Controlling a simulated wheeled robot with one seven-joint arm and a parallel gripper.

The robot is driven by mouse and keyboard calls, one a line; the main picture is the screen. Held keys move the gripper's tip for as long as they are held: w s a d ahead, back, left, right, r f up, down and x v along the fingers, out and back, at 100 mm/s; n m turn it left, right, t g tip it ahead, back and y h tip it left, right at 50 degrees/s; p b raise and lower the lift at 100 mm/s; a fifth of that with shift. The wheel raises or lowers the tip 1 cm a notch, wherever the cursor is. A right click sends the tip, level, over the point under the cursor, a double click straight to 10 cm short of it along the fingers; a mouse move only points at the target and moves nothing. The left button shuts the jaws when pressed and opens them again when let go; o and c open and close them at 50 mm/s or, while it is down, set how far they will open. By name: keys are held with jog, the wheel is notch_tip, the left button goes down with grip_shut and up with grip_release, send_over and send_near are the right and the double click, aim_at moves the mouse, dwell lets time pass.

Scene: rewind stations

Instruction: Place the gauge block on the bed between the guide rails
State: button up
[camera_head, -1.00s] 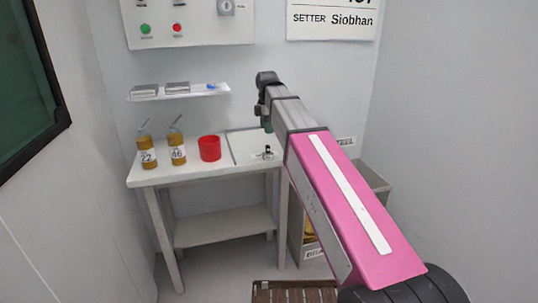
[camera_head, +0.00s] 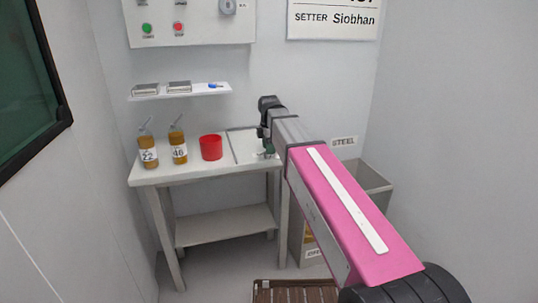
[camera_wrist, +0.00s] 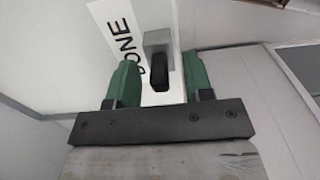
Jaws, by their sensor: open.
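My gripper (camera_wrist: 160,68) is open in the wrist view, with one green finger on each side of a small grey piece with a dark upright grip (camera_wrist: 158,45). The piece stands on a white surface beside a label reading "DONE"; I cannot tell whether it is the gauge block or whether the fingers touch it. In the head view my gripper (camera_head: 268,147) is low over the white tray area (camera_head: 245,146) at the bench's right end, and hides the piece. I cannot make out a bed or guide rails in either view.
On the bench (camera_head: 190,172) stand bottles marked 22 (camera_head: 148,153) and 46 (camera_head: 179,148) and a red cup (camera_head: 211,147), left of my gripper. A wall shelf (camera_head: 180,92) holds grey blocks and a blue item. A bin (camera_head: 372,180) labelled "STEEL" stands right.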

grip_shut()
jog(key=shift+r, duration=0.15)
